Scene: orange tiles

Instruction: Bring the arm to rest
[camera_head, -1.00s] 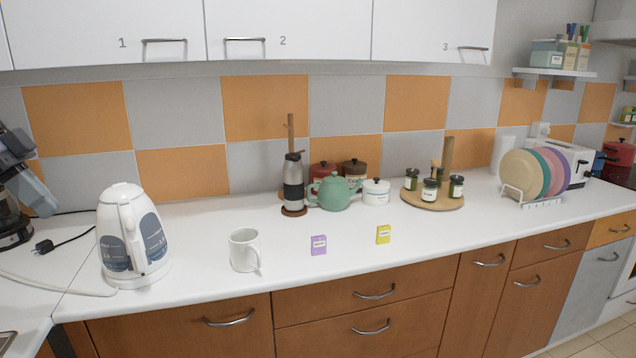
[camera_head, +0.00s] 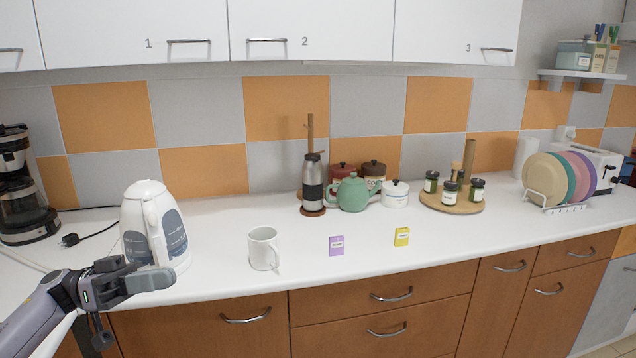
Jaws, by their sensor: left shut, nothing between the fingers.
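My left gripper (camera_head: 160,279) is at the lower left of the head view, in front of the counter's front edge. It is shut and holds nothing. It covers the lower part of the white kettle (camera_head: 146,205), which stands upright on the counter behind it. I cannot tell whether gripper and kettle touch. My left arm (camera_head: 45,318) comes in from the lower left corner. My right gripper is not in view.
A white mug (camera_head: 264,248) stands right of the kettle. A teapot (camera_head: 351,194), a spice tray (camera_head: 451,205) and a plate rack (camera_head: 556,208) are behind. The coffee maker (camera_head: 22,190) is at the left.

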